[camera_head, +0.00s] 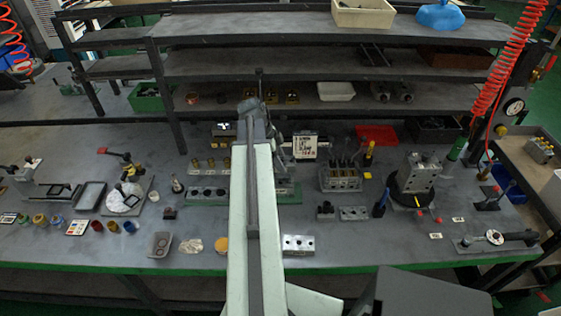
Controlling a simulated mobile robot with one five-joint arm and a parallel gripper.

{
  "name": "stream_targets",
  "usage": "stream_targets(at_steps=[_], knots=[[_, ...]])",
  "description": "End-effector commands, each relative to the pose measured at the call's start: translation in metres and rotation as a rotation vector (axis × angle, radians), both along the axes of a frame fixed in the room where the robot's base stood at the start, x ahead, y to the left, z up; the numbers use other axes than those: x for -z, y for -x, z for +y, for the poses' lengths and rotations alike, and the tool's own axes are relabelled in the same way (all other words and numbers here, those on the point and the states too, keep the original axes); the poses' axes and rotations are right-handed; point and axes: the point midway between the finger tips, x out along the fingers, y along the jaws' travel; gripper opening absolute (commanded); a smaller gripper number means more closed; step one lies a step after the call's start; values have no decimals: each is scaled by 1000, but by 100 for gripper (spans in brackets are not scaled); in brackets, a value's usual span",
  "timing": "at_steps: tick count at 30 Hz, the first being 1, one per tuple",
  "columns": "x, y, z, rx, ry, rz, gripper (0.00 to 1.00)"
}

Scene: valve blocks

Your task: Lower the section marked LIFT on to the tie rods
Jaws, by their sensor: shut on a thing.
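My own arm runs up the middle of the picture and hides the bench behind it. The far end of my arm is near the shelf front, and the jaws and whatever they hold are hidden behind it. I cannot make out a section marked LIFT. A long grey block on a green base (207,196) lies left of my arm, and a similar green base (289,193) shows right of it. Tie rods cannot be made out there, because my arm covers the middle.
A valve block with several dark upright levers (340,180) stands right of my arm, near a text card (305,147). A block on a round black turntable (410,196) is farther right. A grey block (298,245) lies near the front edge. Shelves (330,66) bound the back.

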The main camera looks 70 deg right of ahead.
Motion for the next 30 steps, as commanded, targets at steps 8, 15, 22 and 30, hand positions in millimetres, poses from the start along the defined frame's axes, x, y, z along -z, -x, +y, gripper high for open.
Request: stream_targets(at_steps=[8, 15, 22, 30], knots=[[8, 0, 0, 0, 0, 1, 0], [14, 0, 0, 0, 0, 1, 0], [19, 0, 0, 0, 0, 1, 0], [26, -1, 0, -1, 0, 1, 0]])
